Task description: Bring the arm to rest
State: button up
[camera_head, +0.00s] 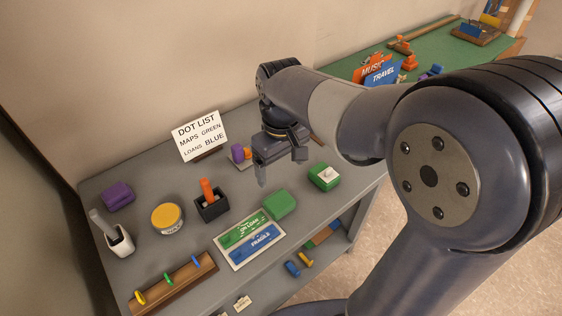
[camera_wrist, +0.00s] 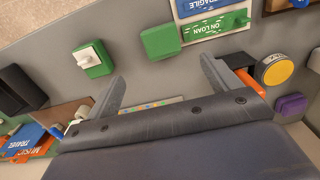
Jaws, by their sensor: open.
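My gripper (camera_head: 278,172) hangs above the grey cabinet top (camera_head: 145,200), near its back edge, in the head view. In the wrist view my gripper (camera_wrist: 160,85) shows two fingers spread wide with nothing between them. My arm reaches in from the right and hides part of the cabinet top's right end. A green block (camera_head: 280,205) and a green box with a white piece on top (camera_head: 324,176) stand in front of the gripper. A small purple object (camera_head: 238,153) is just left of it.
A dot list sign (camera_head: 200,136) stands at the back. A black holder with an orange item (camera_head: 211,207), a yellow tin (camera_head: 167,217), a white cup (camera_head: 118,240), a purple block (camera_head: 117,196) and a label tray (camera_head: 251,240) occupy the left and front. A green table (camera_head: 446,52) stands beyond.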

aim_at(281, 202)
notch_tip(281, 202, down, 13)
jog(key=shift+f+b, duration=0.15)
jog(key=shift+b, duration=0.45)
jog(key=shift+r+p, duration=0.4)
jog(key=shift+r, duration=0.1)
